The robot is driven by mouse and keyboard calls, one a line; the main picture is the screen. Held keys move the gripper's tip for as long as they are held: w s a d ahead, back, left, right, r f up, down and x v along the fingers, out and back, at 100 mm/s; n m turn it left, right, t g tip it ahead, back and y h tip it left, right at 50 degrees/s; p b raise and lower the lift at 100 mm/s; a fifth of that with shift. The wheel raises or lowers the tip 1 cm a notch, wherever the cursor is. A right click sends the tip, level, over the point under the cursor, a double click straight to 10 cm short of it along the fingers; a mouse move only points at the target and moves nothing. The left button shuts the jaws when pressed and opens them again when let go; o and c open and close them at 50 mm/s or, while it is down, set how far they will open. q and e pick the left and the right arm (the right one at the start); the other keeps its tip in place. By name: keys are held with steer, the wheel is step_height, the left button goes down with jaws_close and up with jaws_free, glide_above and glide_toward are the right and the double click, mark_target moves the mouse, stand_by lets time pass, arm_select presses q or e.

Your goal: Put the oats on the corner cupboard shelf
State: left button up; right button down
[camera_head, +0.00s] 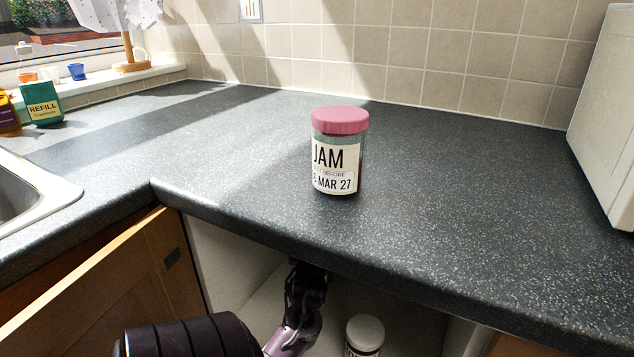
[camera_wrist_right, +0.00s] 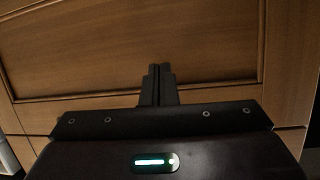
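A jar with a white lid (camera_head: 365,333) stands inside the open corner cupboard, low in the head view. Only its lid and the top of its label show, and I cannot read whether it is the oats. My left gripper (camera_head: 306,274) reaches into the cupboard under the worktop edge, left of that jar and apart from it in the picture. Its fingertips are dark and shaded, so its opening is unclear. The cupboard interior (camera_head: 235,262) is pale. My right gripper (camera_wrist_right: 159,85) is shut and empty in the right wrist view, in front of a wooden panel (camera_wrist_right: 215,45).
A jam jar (camera_head: 340,150) with a pink lid stands on the dark worktop (camera_head: 480,190). An open wooden door (camera_head: 110,285) is at left. A sink (camera_head: 25,195), a green refill bottle (camera_head: 41,103) and a white appliance (camera_head: 605,120) flank the worktop, which is otherwise largely clear.

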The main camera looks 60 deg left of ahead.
steer(key=shift+r, duration=0.1)
arm_select(q)
steer(key=shift+f, duration=0.2)
steer(key=o, duration=1.4)
steer(key=shift+s+d+r, duration=0.1)
steer(key=shift+d+r, duration=0.05)
steer(key=shift+r, duration=0.1)
steer(key=p+v, duration=0.2)
steer(key=v, duration=0.9)
steer(key=shift+s+d, duration=0.2)
steer(key=shift+d, duration=0.05)
arm_select(e)
steer(key=s+d+f+g+h, duration=0.2)
steer(key=s+f+g, duration=0.5)
steer(key=s+f, duration=0.2)
step_height(320, 180, down, 3)
steer(key=shift+s+d+r+h, duration=0.15)
steer(key=shift+s+d+h, duration=0.15)
steer(key=shift+s+h, duration=0.1)
arm_select(q)
steer(key=shift+f, duration=0.1)
